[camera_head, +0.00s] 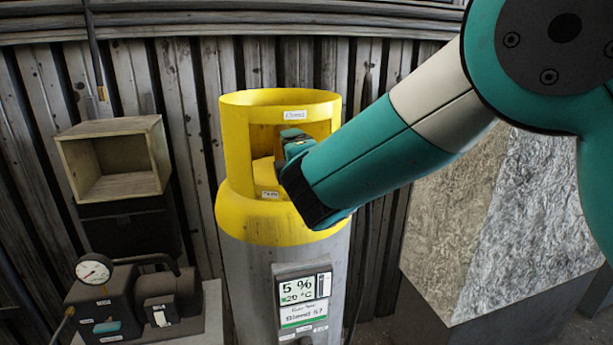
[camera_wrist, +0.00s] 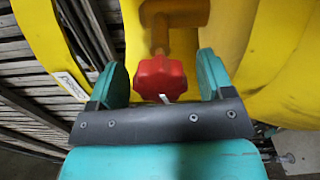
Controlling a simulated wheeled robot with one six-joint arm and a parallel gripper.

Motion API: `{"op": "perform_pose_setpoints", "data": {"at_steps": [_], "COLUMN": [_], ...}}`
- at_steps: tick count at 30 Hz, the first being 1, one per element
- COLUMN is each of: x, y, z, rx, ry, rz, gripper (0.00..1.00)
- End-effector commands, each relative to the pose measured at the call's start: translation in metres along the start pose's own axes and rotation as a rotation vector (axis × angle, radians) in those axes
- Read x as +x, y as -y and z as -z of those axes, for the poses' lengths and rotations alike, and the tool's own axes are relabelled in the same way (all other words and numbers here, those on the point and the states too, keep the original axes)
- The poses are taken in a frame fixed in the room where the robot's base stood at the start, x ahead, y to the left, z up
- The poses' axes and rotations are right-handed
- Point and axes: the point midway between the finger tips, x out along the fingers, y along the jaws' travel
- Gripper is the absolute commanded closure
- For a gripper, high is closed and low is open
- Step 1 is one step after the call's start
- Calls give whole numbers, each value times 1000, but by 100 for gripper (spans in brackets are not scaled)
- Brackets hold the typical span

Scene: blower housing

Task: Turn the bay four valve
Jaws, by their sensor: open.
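A red lobed valve knob (camera_wrist: 160,80) with a small white mark sits on a brass-coloured stem (camera_wrist: 172,28) in the wrist view. My gripper (camera_wrist: 161,66) is open, with one teal finger on each side of the knob. A gap shows between the knob and each finger; depth is hard to judge. In the head view a grey cylinder (camera_head: 248,285) has a yellow collar (camera_head: 236,170), and my gripper (camera_head: 291,147) reaches into the collar's opening from the right. The knob is hidden there behind my gripper. No bay number is readable.
A panel (camera_head: 303,300) reading 5 % and 20 °C is on the cylinder's front. At left are an open wooden box (camera_head: 118,185) and a dark device with a round gauge (camera_head: 94,269). A large grey block (camera_head: 480,230) stands at right. A corrugated wall (camera_head: 190,80) is behind.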

Motion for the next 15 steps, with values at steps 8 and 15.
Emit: {"op": "perform_pose_setpoints", "data": {"at_steps": [8,15], "x": [-67,-125], "y": [7,5], "z": [3,3], "rx": [1,1], "ry": [-6,-7], "rz": [-3,-2], "gripper": [26,26]}}
